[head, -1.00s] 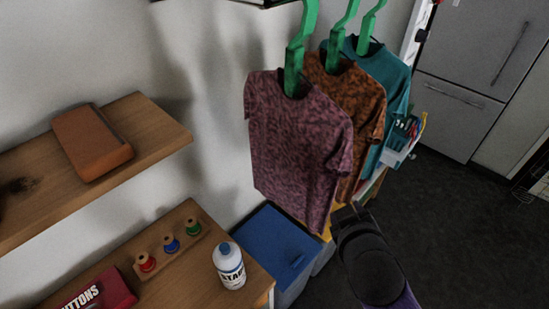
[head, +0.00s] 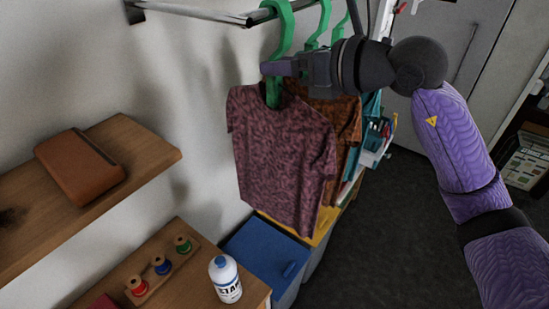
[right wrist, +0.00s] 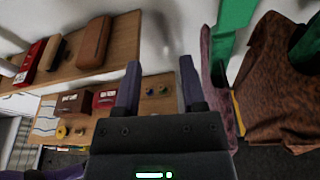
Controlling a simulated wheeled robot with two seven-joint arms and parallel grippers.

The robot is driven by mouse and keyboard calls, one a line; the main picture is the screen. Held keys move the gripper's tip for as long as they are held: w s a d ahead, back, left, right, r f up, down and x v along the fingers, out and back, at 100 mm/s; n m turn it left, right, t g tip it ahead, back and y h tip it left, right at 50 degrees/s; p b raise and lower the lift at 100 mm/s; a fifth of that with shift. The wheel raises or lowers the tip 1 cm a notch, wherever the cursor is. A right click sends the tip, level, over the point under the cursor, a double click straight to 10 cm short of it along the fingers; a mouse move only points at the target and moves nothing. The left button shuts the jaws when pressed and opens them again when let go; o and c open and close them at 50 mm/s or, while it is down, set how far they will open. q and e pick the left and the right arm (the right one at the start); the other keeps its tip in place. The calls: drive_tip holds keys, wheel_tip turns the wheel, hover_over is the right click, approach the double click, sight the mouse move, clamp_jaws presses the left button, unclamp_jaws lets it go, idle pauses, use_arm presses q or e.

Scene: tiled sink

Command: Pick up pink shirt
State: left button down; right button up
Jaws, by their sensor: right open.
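The pink shirt (head: 280,150), with a dark mottled pattern, hangs on a green hanger (head: 283,30) from the metal rail, nearest of the shirts. My right gripper (head: 272,68) is raised at the hanger's lower part, just above the shirt's collar, and overlaps the hanger in the head view. In the right wrist view the gripper's two fingers (right wrist: 158,85) are apart with nothing between them. The pink shirt's edge (right wrist: 216,75) and its green hanger (right wrist: 232,30) show just right of the fingers. My left gripper is not in view.
A brown patterned shirt (head: 343,120) and a teal shirt (head: 371,107) hang behind the pink one. A wooden shelf (head: 135,145) is at left. A white bottle (head: 225,280) and thread spools (head: 160,264) stand on the lower table. A blue-lidded bin (head: 262,255) is below the shirts.

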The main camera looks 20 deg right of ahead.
sight(275, 59)
drive_tip(key=w+d+m+h, duration=0.1)
drive_tip(key=w+d+h, duration=0.1)
drive_tip(key=d+h, duration=0.25)
drive_tip(key=p+x, duration=0.1)
drive_tip(key=x, duration=0.1)
drive_tip(key=p+x, duration=0.1)
drive_tip(key=x, duration=0.2)
drive_tip(key=p+x, duration=0.2)
drive_tip(key=x, duration=0.1)
drive_tip(key=shift+w+r, duration=0.25)
drive_tip(key=shift+w, duration=0.15)
drive_tip(key=shift+w+a+f, duration=0.1)
drive_tip(key=shift+w+f, duration=0.15)
drive_tip(key=shift+t+y, duration=0.25)
drive_tip(key=shift+t, duration=0.05)
clamp_jaws()
drive_tip(key=shift+r, duration=0.1)
